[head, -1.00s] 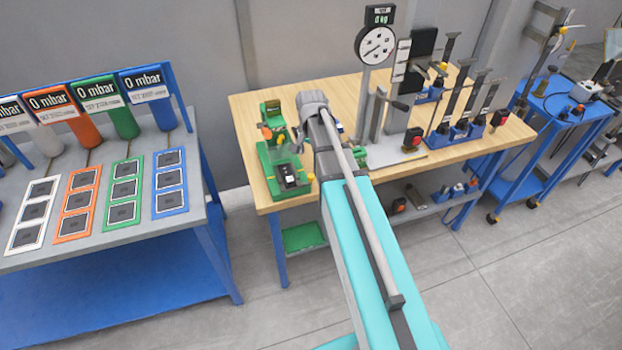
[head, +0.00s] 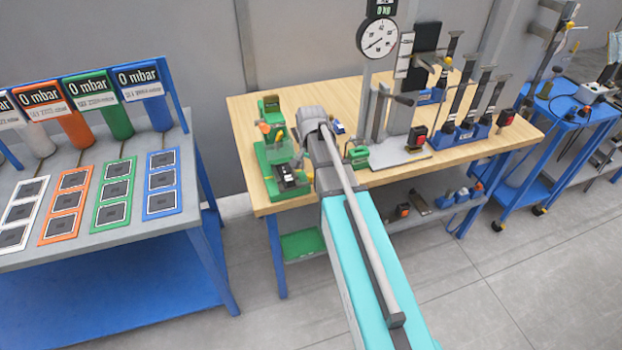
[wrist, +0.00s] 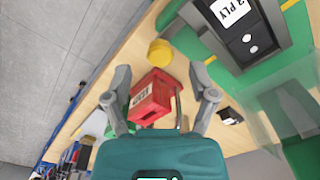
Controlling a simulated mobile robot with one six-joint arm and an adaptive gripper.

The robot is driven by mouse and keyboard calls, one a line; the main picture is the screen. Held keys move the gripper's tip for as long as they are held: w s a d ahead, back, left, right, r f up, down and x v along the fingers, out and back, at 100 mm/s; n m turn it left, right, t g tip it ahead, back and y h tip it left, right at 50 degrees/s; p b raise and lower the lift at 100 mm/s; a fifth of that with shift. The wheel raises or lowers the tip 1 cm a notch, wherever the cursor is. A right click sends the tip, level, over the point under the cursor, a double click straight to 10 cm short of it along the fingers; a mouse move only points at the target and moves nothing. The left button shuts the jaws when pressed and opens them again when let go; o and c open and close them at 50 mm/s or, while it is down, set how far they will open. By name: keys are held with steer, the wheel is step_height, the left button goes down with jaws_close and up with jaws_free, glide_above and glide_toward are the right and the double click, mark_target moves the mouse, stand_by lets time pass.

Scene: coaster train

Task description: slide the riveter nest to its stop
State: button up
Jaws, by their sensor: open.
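The riveter (head: 275,140) is the green machine at the left end of the wooden bench in the head view. Its dark nest (head: 289,180) lies at the front of the green base. In the wrist view the nest (wrist: 253,58) is at the top right, with a white "3 PLY" label. A yellow knob (wrist: 160,51) shows beside it, left of the nest. My gripper (wrist: 163,90) is open, its fingers apart and short of the knob. A red labelled block (wrist: 150,97) appears between the fingers; I cannot tell its depth. My arm hides the gripper in the head view.
A dial gauge on a stand (head: 377,38) and a blue rack of tools (head: 462,132) stand to the right on the wooden bench (head: 400,176). A translucent guard (wrist: 290,108) is at the right of the wrist view. Another bench with coloured panels (head: 117,192) stands left.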

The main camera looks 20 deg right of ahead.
steer(key=shift+f+b, duration=1.05)
steer(key=shift+f, duration=0.25)
jaws_close()
